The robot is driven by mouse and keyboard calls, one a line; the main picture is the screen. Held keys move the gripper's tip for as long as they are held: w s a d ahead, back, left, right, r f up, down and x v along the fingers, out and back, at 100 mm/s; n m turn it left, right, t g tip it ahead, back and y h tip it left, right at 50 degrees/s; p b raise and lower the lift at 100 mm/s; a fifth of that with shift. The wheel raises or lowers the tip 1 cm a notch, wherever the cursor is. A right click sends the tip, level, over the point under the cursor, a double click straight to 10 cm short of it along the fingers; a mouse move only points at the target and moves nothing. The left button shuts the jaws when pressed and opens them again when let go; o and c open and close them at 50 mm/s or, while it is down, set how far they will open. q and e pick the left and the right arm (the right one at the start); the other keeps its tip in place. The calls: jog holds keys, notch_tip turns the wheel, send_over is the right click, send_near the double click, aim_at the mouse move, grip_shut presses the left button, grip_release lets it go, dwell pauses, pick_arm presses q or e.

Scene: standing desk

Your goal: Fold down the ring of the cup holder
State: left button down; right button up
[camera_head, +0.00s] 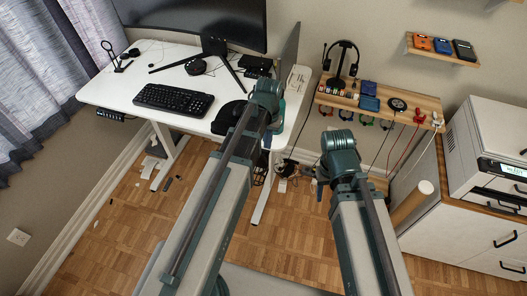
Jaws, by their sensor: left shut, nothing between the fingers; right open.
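The cup holder (115,56) appears to be the small dark piece at the left edge of the white standing desk. Its thin ring stands raised, tilted up and to the left above a dark base. My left gripper (273,136) is over the right end of the desk, far to the right of the cup holder; it is shut and empty, and its fingers are mostly hidden by my arm. My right gripper (317,187) is open, in front of the wall shelf and right of the desk, touching nothing I can see. Neither gripper is near the ring.
The desk (160,60) holds a keyboard (173,99), a monitor (195,22) and small items. A wooden wall shelf (420,103) with headphones and cables is at the right. A printer (490,150) stands on a white cabinet. The desk's front left is clear.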

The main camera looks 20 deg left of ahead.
pick_arm(q)
jog(key=shift+w+a+r, duration=0.15)
jog(key=shift+w+a, duration=0.05)
jog(key=shift+a, duration=0.05)
notch_tip(320, 180, down, 14)
jog(key=b, duration=1.4)
jog(key=shift+s, duration=0.15)
